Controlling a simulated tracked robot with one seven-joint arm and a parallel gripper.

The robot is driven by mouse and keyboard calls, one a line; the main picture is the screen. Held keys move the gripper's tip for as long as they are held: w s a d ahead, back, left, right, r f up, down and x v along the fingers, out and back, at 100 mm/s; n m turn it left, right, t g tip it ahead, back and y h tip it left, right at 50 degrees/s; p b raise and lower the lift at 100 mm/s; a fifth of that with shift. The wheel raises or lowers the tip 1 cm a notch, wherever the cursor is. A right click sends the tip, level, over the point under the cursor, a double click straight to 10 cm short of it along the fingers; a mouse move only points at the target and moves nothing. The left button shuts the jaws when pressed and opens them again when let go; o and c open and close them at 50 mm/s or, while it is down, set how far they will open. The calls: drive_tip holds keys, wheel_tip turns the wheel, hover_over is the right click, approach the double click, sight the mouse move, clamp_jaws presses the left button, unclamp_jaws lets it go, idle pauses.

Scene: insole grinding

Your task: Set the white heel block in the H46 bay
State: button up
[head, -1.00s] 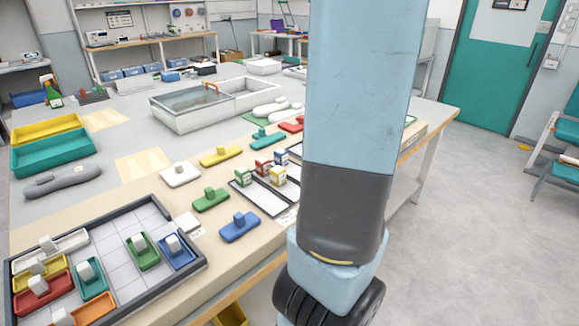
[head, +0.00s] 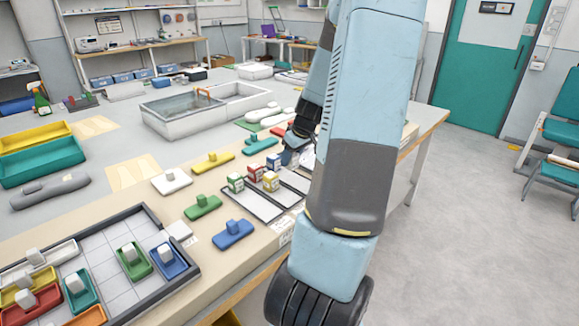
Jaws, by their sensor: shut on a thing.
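My gripper (head: 290,152) is partly in view beyond the near arm link, low over the far end of the row of pieces. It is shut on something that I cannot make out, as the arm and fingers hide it. A white block with a raised knob (head: 172,181) lies on the near table strip, well left of my gripper. Another white piece (head: 38,260) sits in the dark-rimmed gridded tray (head: 150,212) at lower left. I cannot tell which white piece is the heel block. No H46 label is readable.
Green (head: 203,207), blue (head: 233,234), yellow (head: 212,162) and teal (head: 260,145) pieces lie on the table. Small cartons (head: 270,181) stand on dark-edged panels (head: 262,205). A sink basin (head: 190,117) stands behind. The gridded tray's middle cells are empty.

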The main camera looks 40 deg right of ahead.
sight(289, 166)
drive_tip(key=shift+w+x, duration=0.2)
drive_tip(key=shift+x, duration=0.85)
drive_tip(key=shift+f, duration=1.3)
drive_tip(key=shift+f, duration=0.1)
drive_tip(key=o, duration=1.2)
